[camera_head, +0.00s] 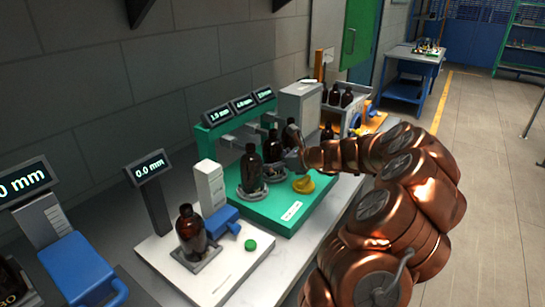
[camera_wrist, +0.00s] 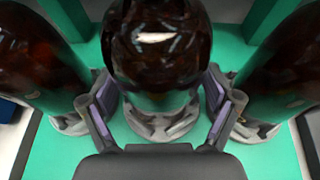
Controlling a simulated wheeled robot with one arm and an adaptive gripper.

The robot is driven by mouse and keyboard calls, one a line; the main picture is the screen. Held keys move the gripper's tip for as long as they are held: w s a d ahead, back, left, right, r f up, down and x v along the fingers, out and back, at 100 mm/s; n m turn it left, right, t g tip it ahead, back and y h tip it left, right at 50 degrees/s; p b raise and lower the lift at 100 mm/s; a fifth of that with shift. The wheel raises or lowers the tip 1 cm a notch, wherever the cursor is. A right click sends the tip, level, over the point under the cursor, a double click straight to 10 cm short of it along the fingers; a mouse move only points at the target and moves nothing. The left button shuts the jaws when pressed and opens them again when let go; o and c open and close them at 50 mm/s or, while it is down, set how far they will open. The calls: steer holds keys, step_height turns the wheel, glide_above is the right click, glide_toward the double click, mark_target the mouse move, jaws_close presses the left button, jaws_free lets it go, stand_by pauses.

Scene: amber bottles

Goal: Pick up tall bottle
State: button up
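Several dark amber bottles stand on the green station (camera_head: 310,210) in the head view; the front-left one (camera_head: 251,168) is clear, others behind it (camera_head: 272,147) are partly hidden by my arm. In the wrist view a middle bottle (camera_wrist: 158,45) stands upright in a grey holder (camera_wrist: 160,122), with a bottle on its left (camera_wrist: 35,60) and one on its right (camera_wrist: 285,65). My gripper (camera_wrist: 160,97) is open, its fingers on either side of the middle bottle, with small gaps showing low down. In the head view my gripper (camera_head: 295,158) is beside the bottles.
A yellow object (camera_head: 304,185) lies on the green station near my gripper. Another amber bottle (camera_head: 190,232) stands on a white station at the front left. Displays (camera_head: 241,103) stand behind the bottles. More bottles (camera_head: 340,97) stand further back. The floor on the right is clear.

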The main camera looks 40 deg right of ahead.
steer(key=c, duration=1.1)
steer(key=shift+c, duration=0.2)
